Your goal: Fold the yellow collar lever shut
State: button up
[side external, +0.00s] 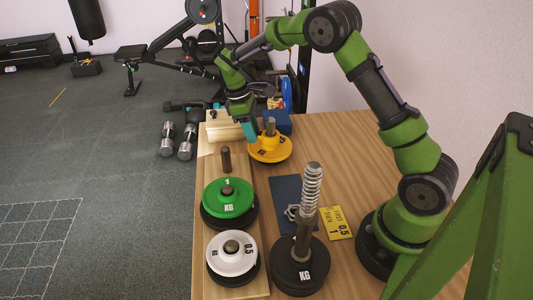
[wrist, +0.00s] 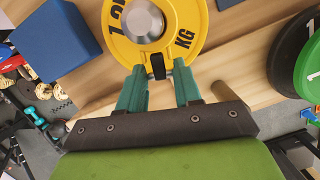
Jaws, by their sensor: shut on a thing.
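A yellow plate (side external: 283,151) marked in KG lies at the far end of the table, around a short metal post or hub (side external: 270,126). In the wrist view the yellow plate (wrist: 190,15) fills the top, with its grey hub (wrist: 145,22) in the middle. My gripper (side external: 251,132) is at the plate's left side; in the wrist view its teal fingertips (wrist: 158,72) close at the plate's near rim. A small dark part shows between them.
A green plate (side external: 225,192) and a white plate (side external: 222,262) sit on a wooden stand, with a bare peg (side external: 226,160) behind them. A spring-topped post (side external: 310,190) rises from black plates. A blue mat (side external: 285,185), yellow card (side external: 338,223) and blue box (side external: 278,123) stand nearby.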

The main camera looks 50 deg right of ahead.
jog(key=shift+s+d+f, duration=0.2)
jog(key=shift+s+f, duration=0.15)
dwell(0.5)
jog(key=shift+s+d+f, duration=0.1)
jog(key=shift+s+d, duration=0.25)
jog(key=shift+s, duration=0.15)
dwell(1.0)
jog(key=o, duration=0.8)
jog(key=shift+w+a, duration=0.1)
